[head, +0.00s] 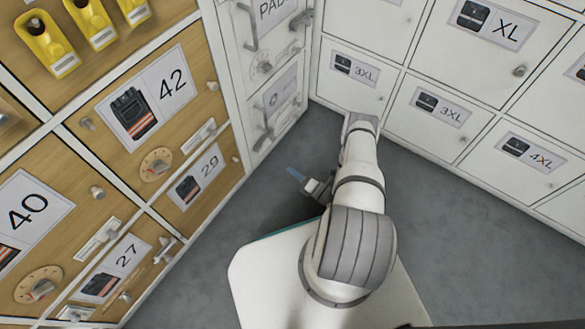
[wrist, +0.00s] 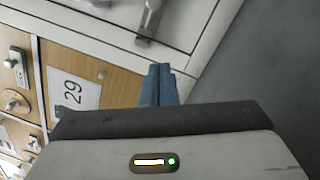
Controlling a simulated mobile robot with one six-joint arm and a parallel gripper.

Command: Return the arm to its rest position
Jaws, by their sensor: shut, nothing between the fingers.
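The arm is bent above my white base in the head view, and part of the gripper's body is hidden by the wrist link. The fingers are apart from the lockers in the head view.
Wooden lockers numbered 42 (head: 155,98), 29 (head: 197,180) and 27 (head: 118,262) stand at the left. White lockers labelled 3XL (head: 350,80) and 4XL (head: 530,150) stand at the back and right. A narrow white cabinet (head: 266,70) fills the corner. Grey floor (head: 470,240) is clear at the right.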

